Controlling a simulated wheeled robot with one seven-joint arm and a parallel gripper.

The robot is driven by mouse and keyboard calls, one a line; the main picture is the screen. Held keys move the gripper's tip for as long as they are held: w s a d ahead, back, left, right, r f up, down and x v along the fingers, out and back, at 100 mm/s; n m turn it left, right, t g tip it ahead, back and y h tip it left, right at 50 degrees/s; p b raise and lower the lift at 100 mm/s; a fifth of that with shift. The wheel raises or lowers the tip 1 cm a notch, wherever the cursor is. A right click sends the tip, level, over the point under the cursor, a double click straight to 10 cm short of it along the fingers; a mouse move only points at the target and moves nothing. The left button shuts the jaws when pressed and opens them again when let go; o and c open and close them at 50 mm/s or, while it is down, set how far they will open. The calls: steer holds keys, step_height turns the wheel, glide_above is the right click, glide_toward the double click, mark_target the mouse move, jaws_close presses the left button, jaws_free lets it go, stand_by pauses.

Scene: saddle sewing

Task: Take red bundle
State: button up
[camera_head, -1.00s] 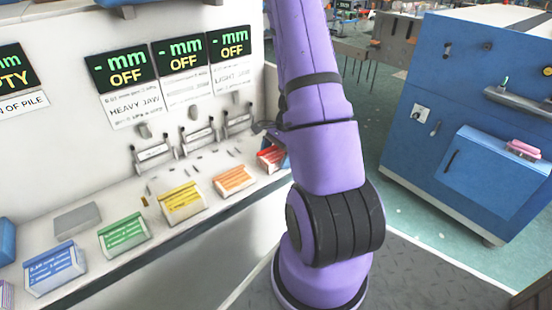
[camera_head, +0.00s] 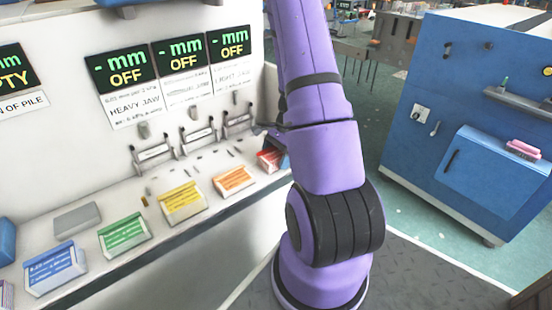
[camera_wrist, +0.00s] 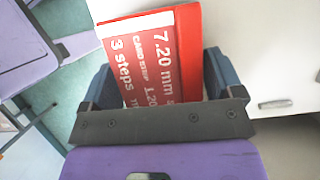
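The red bundle (camera_wrist: 160,60) fills the middle of the wrist view, its label reading 7.20 mm and 3 steps. It lies slightly turned between the two blue-grey fingers of my gripper (camera_wrist: 160,85). The fingers are wide apart, one on each side and very close to it; I cannot tell whether they touch it. The bundle's near end is hidden behind the dark bar of my gripper. In the head view, the red bundle (camera_head: 268,160) is at the right end of the white shelf, partly covered by my purple arm.
Orange (camera_head: 233,180), yellow (camera_head: 183,203), green (camera_head: 123,233) and blue (camera_head: 54,268) bundles stand in a row along the white shelf (camera_head: 165,245). Small clamps and display signs are on the wall behind. A blue cabinet (camera_head: 465,120) stands right of my arm, with open floor between.

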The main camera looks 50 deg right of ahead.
steer(key=c, duration=0.7)
steer(key=shift+r, duration=0.1)
